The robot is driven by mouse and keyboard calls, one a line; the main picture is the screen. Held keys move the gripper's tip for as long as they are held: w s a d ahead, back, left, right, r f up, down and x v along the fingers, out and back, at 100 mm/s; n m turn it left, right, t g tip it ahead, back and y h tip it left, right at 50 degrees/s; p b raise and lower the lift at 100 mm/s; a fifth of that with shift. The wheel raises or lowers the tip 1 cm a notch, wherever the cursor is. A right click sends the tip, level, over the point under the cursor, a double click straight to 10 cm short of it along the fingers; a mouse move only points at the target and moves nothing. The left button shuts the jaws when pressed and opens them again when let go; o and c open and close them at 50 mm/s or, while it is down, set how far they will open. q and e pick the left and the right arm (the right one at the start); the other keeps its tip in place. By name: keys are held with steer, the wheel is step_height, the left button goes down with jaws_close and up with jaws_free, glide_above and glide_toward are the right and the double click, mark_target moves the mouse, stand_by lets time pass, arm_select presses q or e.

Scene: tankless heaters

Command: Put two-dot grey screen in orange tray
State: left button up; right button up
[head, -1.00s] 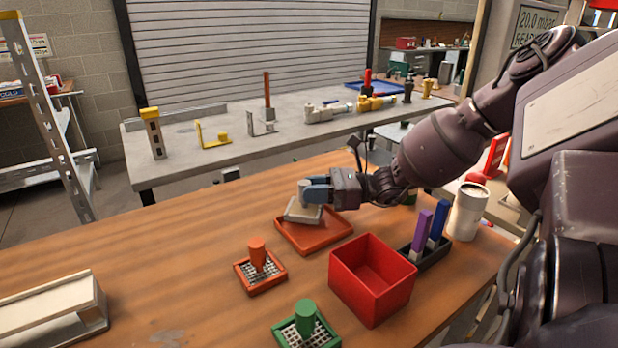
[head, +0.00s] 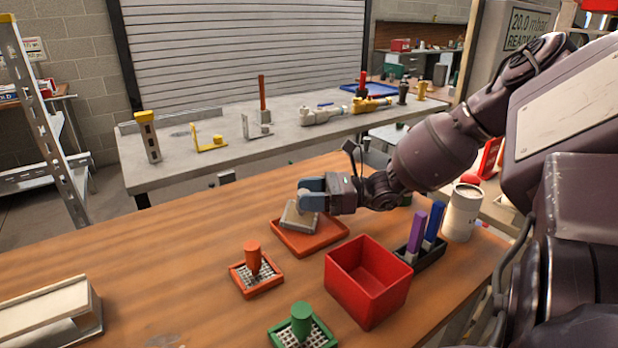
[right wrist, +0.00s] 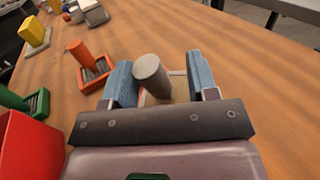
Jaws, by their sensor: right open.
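The grey screen (head: 299,217) is over the left back part of the orange tray (head: 287,245) in the head view. Its frame looks slightly skewed to the tray; whether it lies fully flat there I cannot tell. My right gripper (head: 312,191) is at its handle. In the right wrist view the grey round handle (right wrist: 151,74) stands between the two blue fingers of my right gripper (right wrist: 163,82), which are apart. The two dots do not show. My left gripper is not in view.
An orange-handled screen (head: 253,260) and a green-handled screen (head: 302,324) stand in front. A red bin (head: 367,290), a dark holder (head: 428,254) with purple and blue pieces, and a white cup (head: 462,213) are to the right. The table's left middle is clear.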

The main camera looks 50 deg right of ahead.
steer(key=shift+d+r, duration=0.1)
steer(key=shift+r, duration=0.4)
steer(key=p+v, duration=0.2)
steer(key=v, duration=0.4)
steer(key=shift+s, duration=0.15)
steer(key=shift+s+d, duration=0.35)
steer(key=shift+d, duration=0.05)
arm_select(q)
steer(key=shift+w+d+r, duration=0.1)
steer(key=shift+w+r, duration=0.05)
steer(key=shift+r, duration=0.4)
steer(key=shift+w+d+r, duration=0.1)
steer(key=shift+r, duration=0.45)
arm_select(e)
steer(key=shift+f, duration=0.1)
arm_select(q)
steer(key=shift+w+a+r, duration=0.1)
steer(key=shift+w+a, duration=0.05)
